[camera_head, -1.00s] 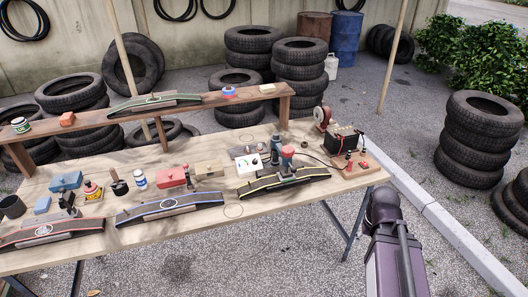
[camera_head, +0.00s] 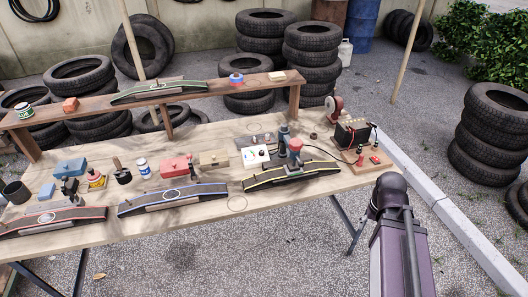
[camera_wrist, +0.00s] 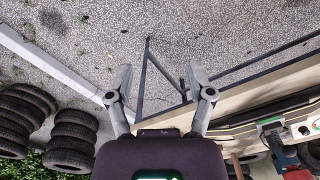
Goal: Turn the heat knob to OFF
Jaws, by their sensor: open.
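A small white control box (camera_head: 251,158) with a dark knob on its top stands toward the right of the wooden workbench (camera_head: 215,213) in the head view. It is too small there to read the knob's markings or setting. My gripper (camera_wrist: 158,84) is open and empty in the wrist view, its two fingers spread over gravel, with the bench's edge to the right. In the head view my arm is at the lower right, in front of the bench, and my fingertips are hidden. The gripper is well apart from the control box.
A yellow-edged black ramp-shaped holder (camera_head: 291,176) stands in front of the box with a red-and-teal tool on it. A battery (camera_head: 350,134) stands at right. A raised shelf (camera_head: 215,91) runs behind. Tyre stacks (camera_head: 492,133) stand at right; gravel in front is clear.

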